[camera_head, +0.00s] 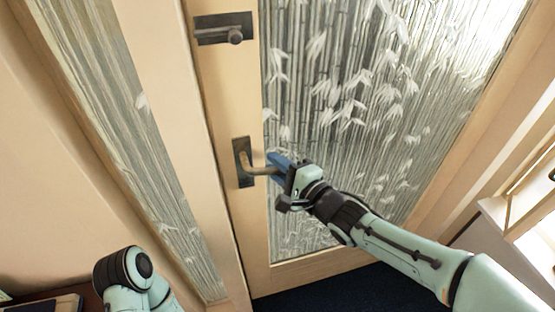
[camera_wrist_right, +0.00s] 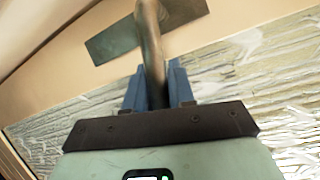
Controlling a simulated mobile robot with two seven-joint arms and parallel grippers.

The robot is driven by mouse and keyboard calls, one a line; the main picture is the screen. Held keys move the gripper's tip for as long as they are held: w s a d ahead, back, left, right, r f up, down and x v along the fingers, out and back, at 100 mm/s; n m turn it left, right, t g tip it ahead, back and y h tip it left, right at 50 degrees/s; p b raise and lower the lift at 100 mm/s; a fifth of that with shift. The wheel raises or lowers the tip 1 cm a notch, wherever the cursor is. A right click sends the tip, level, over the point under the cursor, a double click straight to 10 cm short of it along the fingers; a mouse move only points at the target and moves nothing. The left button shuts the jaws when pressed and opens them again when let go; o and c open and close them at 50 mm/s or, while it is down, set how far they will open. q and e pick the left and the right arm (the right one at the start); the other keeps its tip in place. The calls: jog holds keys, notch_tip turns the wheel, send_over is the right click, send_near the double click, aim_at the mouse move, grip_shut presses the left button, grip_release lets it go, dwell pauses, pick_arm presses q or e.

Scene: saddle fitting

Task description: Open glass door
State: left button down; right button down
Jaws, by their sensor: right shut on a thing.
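The glass door (camera_head: 340,105) has a light wooden frame and a pane patterned with bamboo. Its lever handle (camera_head: 248,168) sits on a dark plate on the left stile of the door. My right gripper (camera_head: 275,165) is shut on the handle, with its blue fingers around the lever. In the right wrist view the handle (camera_wrist_right: 150,40) runs down between the two blue fingers (camera_wrist_right: 158,85). The door looks closed against its frame. My left gripper is not in view; only part of my left arm shows at the bottom left.
A dark bolt latch (camera_head: 224,30) is fixed on the stile above the handle. A narrow patterned glass side panel (camera_head: 130,130) stands left of the door. A dark floor or mat (camera_head: 330,288) lies at the door's foot. A shelf edge (camera_head: 45,303) shows at the lower left.

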aim_at(258, 163)
jog(key=shift+a+f+m+y, duration=0.2)
jog(key=shift+f+m+y, duration=0.2)
jog(key=shift+f+m, duration=0.55)
jog(key=shift+s+a+f+m+t+b, duration=0.15)
jog(key=shift+a+f+m+t+b, duration=0.15)
jog(key=shift+m+t+b, duration=0.45)
jog(key=shift+a+f+m+y, duration=0.15)
jog(key=shift+m+y, duration=0.15)
jog(key=shift+m, duration=0.3)
jog(key=shift+s, duration=0.1)
